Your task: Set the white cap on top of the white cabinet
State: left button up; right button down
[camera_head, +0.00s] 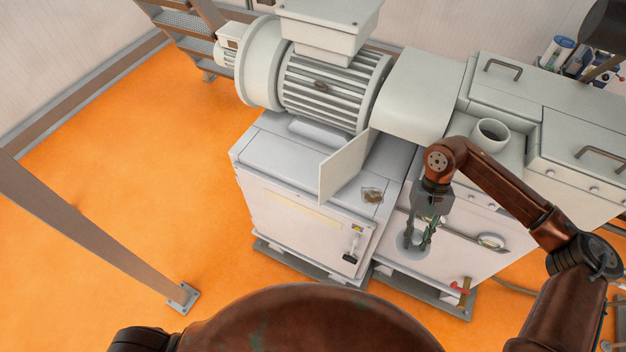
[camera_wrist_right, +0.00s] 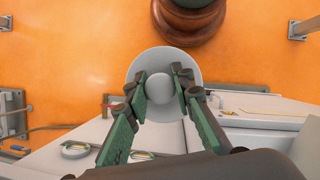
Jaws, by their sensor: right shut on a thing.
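My right gripper (camera_head: 418,232) is shut on the white cap (camera_head: 411,245), which hangs below its fingers. In the right wrist view the cap (camera_wrist_right: 135,70) is a round pale disc with a round knob, and the knob sits between the green finger pads of the gripper (camera_wrist_right: 161,86). The white cabinet (camera_head: 295,227) stands left of the gripper in the head view, with a flat top, a front door and a black handle. The cap shows in front of the machine's pale front face, right of the cabinet; its exact distance from that face is unclear. My left gripper is not in view.
An upright panel (camera_head: 345,167) and a small brownish object (camera_head: 372,195) are on the top. An open round port (camera_head: 491,134) rises at right. A metal post (camera_head: 90,230) crosses the orange floor at left.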

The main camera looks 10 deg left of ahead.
aim_at(273, 154)
jog(key=k, duration=0.95)
jog(key=u, duration=0.75)
jog(key=i, duration=0.55)
jog(key=u, duration=0.5)
jog(key=i, duration=1.25)
jog(key=z, duration=0.7)
